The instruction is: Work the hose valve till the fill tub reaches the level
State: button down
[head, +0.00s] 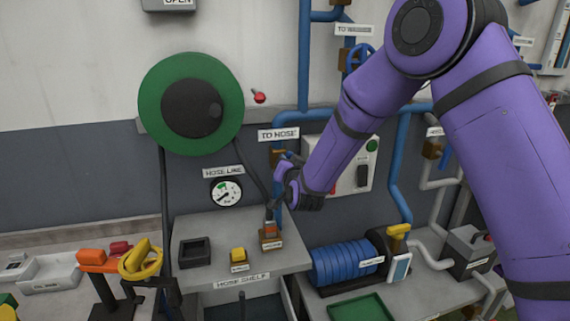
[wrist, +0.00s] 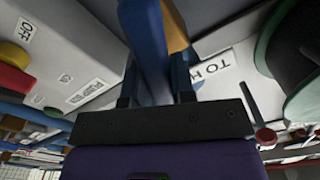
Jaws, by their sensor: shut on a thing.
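My gripper (head: 284,168) is at the pipe under the TO HOSE sign (head: 278,134), beside a brass valve body (head: 277,157). In the wrist view my gripper (wrist: 157,88) is shut on a blue valve lever (wrist: 147,45), with the brass body (wrist: 176,35) just behind it. In the head view the lever is mostly hidden by my gripper. The HOSE LINE gauge (head: 226,192) is on the wall to the left; its reading is too small to tell. I cannot make out the fill tub's water level.
A green hose reel (head: 160,75) hangs on the wall at left, with dark hose running down. The hose shelf (head: 205,222) below holds a black tray, a yellow block and an orange-topped fitting (head: 270,230). A control box (head: 356,180) stands just right of my gripper.

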jog(key=m, duration=0.6)
jog(key=shift+w+d+f, duration=0.15)
jog(key=shift+d+f, duration=0.15)
jog(key=shift+d, duration=0.1)
jog(key=m, duration=0.3)
jog(key=f+m, duration=0.1)
jog(key=m, duration=0.2)
jog(key=shift+m, duration=0.3)
jog(key=c, duration=1)
grip_release()
jog(key=shift+o, duration=0.2)
jog(key=shift+d, duration=0.1)
jog(key=v, duration=1)
jog(key=shift+s, duration=0.4)
jog(key=shift+d+r, duration=0.1)
jog(key=shift+r, duration=0.05)
